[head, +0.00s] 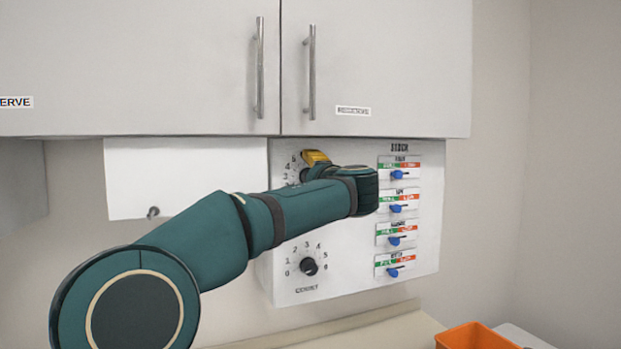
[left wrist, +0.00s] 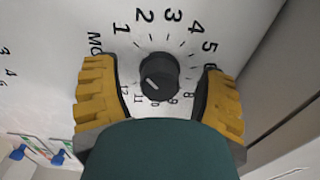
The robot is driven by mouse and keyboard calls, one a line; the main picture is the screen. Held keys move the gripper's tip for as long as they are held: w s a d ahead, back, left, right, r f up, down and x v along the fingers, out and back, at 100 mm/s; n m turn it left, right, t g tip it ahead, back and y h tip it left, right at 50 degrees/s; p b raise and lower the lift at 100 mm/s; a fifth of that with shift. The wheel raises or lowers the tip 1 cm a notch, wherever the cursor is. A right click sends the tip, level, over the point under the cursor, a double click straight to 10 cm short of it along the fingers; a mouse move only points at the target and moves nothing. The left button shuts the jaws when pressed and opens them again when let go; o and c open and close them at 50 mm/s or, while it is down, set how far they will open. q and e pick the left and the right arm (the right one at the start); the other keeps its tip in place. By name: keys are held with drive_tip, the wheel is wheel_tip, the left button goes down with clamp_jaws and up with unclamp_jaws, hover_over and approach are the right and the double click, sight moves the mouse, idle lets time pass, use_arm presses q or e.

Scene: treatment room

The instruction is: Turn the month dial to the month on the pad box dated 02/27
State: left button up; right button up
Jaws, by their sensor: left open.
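The month dial shows in the left wrist view as a round black knob (left wrist: 160,72) with numbers 1 to 12 around it. A small white mark on the knob points towards the 11 and 12 side; the exact number is hard to tell. My left gripper (left wrist: 161,84) is open, with one yellow finger on each side of the knob and gaps between. In the head view my left gripper (head: 315,158) is at the upper dial on the wall panel, and my arm hides most of that dial. No pad box is in view. My right gripper is not in view.
The panel (head: 345,262) also has a lower black dial (head: 309,266) marked 0 to 6 and several blue sliders (head: 398,175) down its right side. Grey cupboards (head: 380,60) hang above. An orange bin (head: 475,337) stands at the bottom right. A white sheet (head: 180,170) is left of the panel.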

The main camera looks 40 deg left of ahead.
use_arm(q)
clamp_jaws()
drive_tip(key=m+p, duration=0.1)
drive_tip(key=m, duration=0.1)
drive_tip(key=shift+r+m+p, duration=0.2)
drive_tip(key=shift+m+p, duration=0.1)
drive_tip(key=shift+p, duration=0.05)
drive_tip(key=m+p, duration=0.1)
drive_tip(key=m, duration=0.1)
drive_tip(key=shift+f+m, duration=0.15)
drive_tip(key=shift+m, duration=0.15)
unclamp_jaws()
drive_tip(key=shift+d, duration=0.1)
